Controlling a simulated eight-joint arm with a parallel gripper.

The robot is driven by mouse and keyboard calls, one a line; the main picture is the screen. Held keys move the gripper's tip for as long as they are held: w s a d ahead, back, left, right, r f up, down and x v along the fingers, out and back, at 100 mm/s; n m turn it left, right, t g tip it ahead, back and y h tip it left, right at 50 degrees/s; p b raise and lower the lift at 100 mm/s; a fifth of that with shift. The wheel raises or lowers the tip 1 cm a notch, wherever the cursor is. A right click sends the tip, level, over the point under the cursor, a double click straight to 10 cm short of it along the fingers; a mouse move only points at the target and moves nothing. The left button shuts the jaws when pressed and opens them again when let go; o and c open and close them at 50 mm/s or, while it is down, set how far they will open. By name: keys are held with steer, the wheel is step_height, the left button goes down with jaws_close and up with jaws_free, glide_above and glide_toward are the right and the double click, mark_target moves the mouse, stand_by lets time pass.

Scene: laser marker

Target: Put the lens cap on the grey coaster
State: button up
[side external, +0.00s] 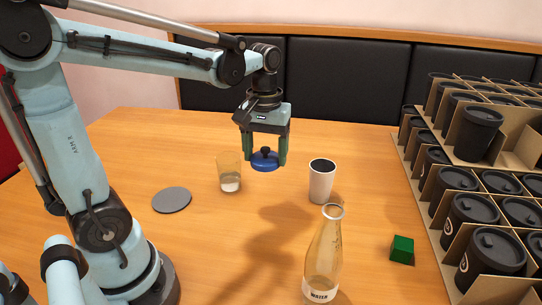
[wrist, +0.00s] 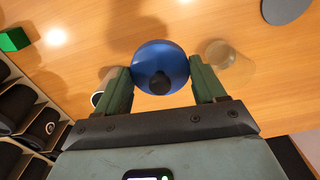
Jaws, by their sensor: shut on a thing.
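The lens cap (side external: 265,160) is a round blue disc with a dark knob on top. It also shows in the wrist view (wrist: 172,56) between the two green fingers. My gripper (side external: 266,156) is shut on the lens cap and holds it above the wooden table. The grey coaster (side external: 172,200) is a flat disc lying on the table, to the left of my gripper in the side view. It shows bare there, and part of it appears at the top edge of the wrist view (wrist: 284,10).
A glass (side external: 229,174) stands between the coaster and my gripper. A white cup (side external: 321,181) stands right of my gripper. A water bottle (side external: 323,255) and a green cube (side external: 402,249) are nearer. Cardboard racks (side external: 447,222) of black-lidded cups fill the right side.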

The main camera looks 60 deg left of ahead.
steer(key=s+a+f+n, duration=0.1)
steer(key=s+a+n, duration=0.25)
steer(key=s, duration=0.35)
steer(key=s+a+f+n, duration=0.2)
steer(key=s+a+n, duration=0.15)
steer(key=s, duration=0.25)
glide_above(171, 198)
step_height(171, 198, down, 7)
steer(key=shift+d+r, duration=0.1)
steer(key=shift+r, duration=0.1)
steer(key=shift+f, duration=2)
steer(key=shift+f, duration=0.1)
steer(key=o, duration=1)
